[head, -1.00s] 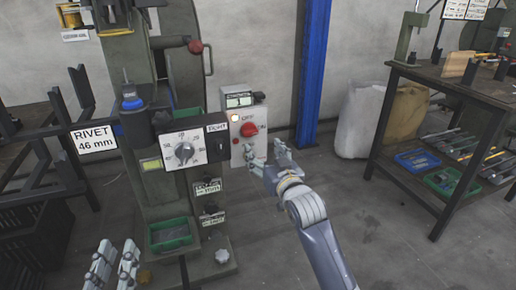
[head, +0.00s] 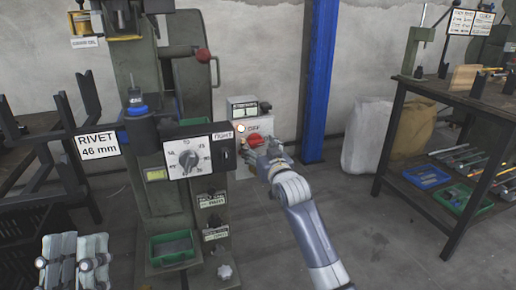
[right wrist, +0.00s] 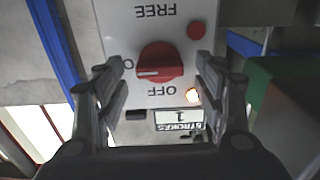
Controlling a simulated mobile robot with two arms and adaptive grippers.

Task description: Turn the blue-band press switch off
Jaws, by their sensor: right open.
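The press (head: 186,85) stands left of centre in the head view, with a RIVET 46 mm sign and a blue strip beside it. Its pale switch box (head: 242,109) is on the right side. My right gripper (right wrist: 162,80) is open, fingers either side of the switch, contact not visible. My left gripper (head: 75,262) is low at left, its opening unclear.
A dial panel (head: 187,156) and a red-knobbed lever (head: 203,55) are on the press. A blue post (head: 318,85) stands right of the switch box. A dark workbench (head: 440,92) with trays is at right. The floor between is clear.

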